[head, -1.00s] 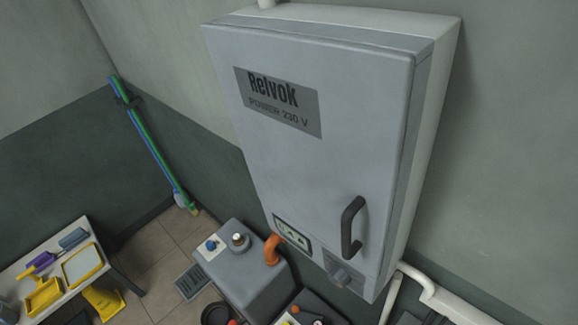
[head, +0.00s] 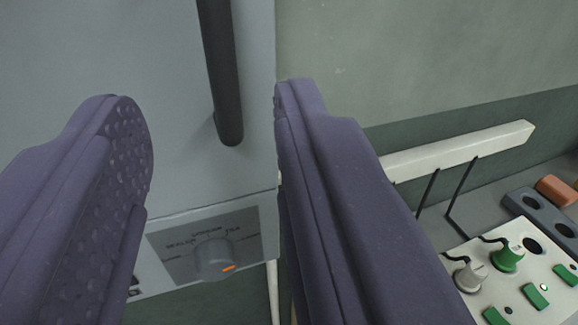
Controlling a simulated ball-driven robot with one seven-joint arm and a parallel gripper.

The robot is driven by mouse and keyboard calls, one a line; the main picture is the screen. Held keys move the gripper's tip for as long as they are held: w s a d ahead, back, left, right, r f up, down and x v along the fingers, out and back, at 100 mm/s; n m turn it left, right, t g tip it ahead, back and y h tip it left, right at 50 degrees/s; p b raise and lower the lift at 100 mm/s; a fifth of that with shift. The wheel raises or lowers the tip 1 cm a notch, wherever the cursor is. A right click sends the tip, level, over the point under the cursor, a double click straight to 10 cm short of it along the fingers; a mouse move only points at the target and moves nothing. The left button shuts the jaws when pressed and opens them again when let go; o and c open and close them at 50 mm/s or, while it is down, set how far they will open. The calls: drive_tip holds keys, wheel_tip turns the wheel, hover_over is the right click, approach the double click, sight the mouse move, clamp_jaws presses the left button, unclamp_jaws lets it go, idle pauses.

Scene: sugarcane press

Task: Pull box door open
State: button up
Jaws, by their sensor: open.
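The grey box door (head: 100,60) fills the left of the view and looks shut. Its dark vertical handle (head: 221,75) shows from the top edge down to its lower end; its upper part is out of view. My gripper (head: 205,105) is open, with one purple finger on each side of the handle's lower end in the picture. I cannot tell whether either finger touches the handle. A grey rotary knob (head: 212,258) with an orange mark sits below the door on a dark label plate.
A control panel (head: 525,285) with green and white knobs and green buttons stands at the lower right. A white rail (head: 460,150) runs along the wall to the right of the box. Bare wall (head: 420,60) lies right of the door.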

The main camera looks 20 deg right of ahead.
sight(219, 53)
drive_tip(key=x, duration=0.7)
drive_tip(key=shift+w+r+b, duration=0.1)
drive_tip(key=shift+w+b, duration=0.05)
drive_tip(key=shift+b, duration=0.25)
drive_tip(key=shift+c, duration=0.2)
clamp_jaws()
